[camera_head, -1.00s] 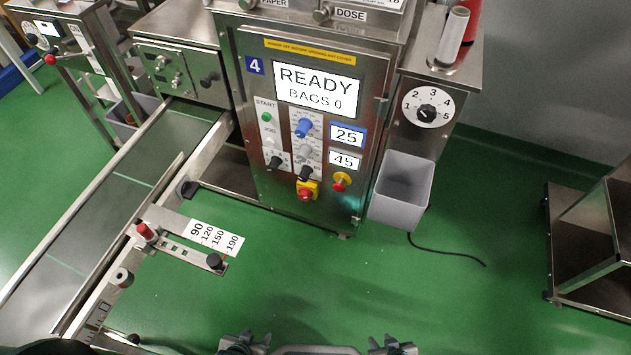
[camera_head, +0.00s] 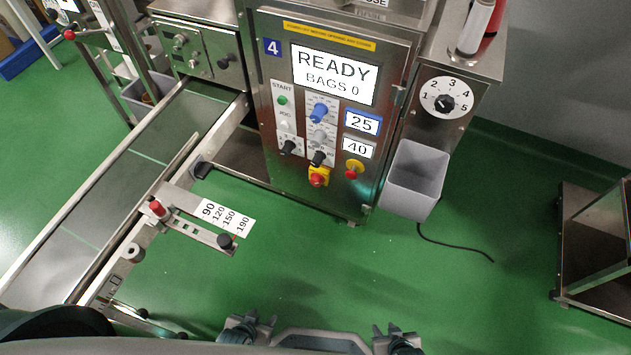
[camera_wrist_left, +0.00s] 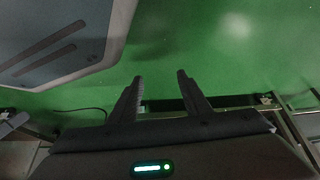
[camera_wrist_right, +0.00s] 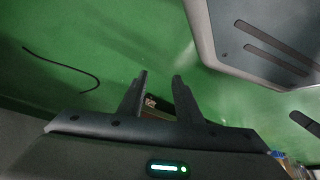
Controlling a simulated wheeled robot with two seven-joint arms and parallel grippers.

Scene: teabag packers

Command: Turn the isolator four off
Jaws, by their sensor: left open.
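The steel machine cabinet marked 4 (camera_head: 273,47) stands ahead in the head view. Low on its panel is a red rotary handle on a yellow plate (camera_head: 318,176), apparently the isolator; its exact setting is too small to read. A round red button on a yellow ring (camera_head: 353,169) is to its right. The screen (camera_head: 333,74) above reads READY, BAGS 0. My left gripper (camera_head: 262,318) and right gripper (camera_head: 385,330) are low in the head view, well short of the panel. Both are open and empty, with floor between the fingers in the left (camera_wrist_left: 160,85) and right (camera_wrist_right: 161,80) wrist views.
A conveyor (camera_head: 130,165) with a guide bracket (camera_head: 190,228) runs along the left. A grey bin (camera_head: 415,180) hangs right of the panel below a numbered dial (camera_head: 446,98). A black cable (camera_head: 455,247) lies on the floor. A steel trolley (camera_head: 590,240) stands right. Green floor ahead is open.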

